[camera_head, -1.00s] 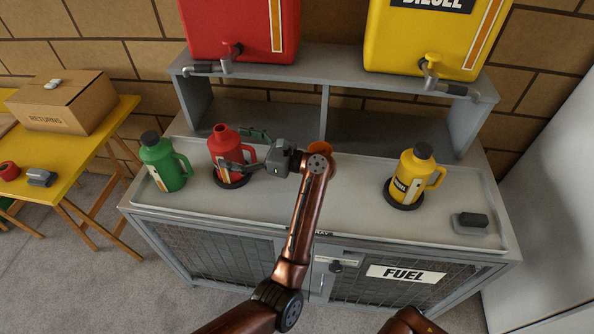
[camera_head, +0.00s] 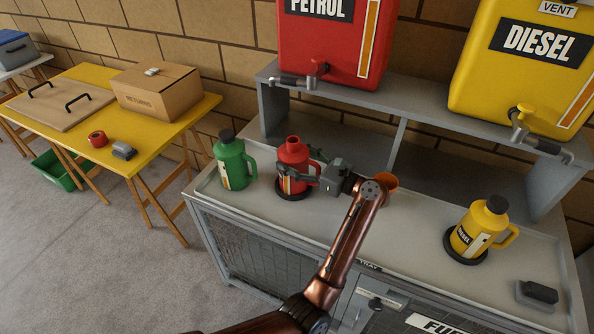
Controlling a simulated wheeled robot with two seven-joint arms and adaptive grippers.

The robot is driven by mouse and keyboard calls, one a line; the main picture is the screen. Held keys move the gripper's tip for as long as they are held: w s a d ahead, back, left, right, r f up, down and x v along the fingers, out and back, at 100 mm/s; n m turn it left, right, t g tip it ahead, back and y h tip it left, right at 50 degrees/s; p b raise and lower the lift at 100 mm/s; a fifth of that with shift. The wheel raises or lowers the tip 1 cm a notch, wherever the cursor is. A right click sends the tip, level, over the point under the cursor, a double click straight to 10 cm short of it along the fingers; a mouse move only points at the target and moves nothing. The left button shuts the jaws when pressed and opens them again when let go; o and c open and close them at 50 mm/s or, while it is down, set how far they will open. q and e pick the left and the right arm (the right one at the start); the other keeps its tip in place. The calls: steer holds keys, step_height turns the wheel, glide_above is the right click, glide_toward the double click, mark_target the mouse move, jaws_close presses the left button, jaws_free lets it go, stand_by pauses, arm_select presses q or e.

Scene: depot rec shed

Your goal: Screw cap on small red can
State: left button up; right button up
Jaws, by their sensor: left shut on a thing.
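The small red can (camera_head: 292,152) stands upright on a black round base on the grey tray (camera_head: 370,225). Its red neck at the top is uncapped. My left gripper (camera_head: 303,174) comes in from the right and is shut on the red can's body, with one finger across its front. No loose cap for the red can can be made out. An orange rounded thing (camera_head: 389,182) shows partly behind my left wrist; I cannot tell what it is. My right gripper is out of view.
A green can (camera_head: 232,163) and a yellow can (camera_head: 475,230), both with black caps, flank it. A black block (camera_head: 540,292) lies at the tray's right. Red (camera_head: 335,40) and yellow (camera_head: 520,70) tanks stand on the shelf above. A yellow table (camera_head: 150,142) holds a box (camera_head: 157,92).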

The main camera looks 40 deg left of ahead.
arm_select(q)
steer(key=c, duration=1.2)
steer(key=shift+r, duration=0.2)
steer(key=shift+c, duration=0.5)
steer(key=shift+r, duration=0.1)
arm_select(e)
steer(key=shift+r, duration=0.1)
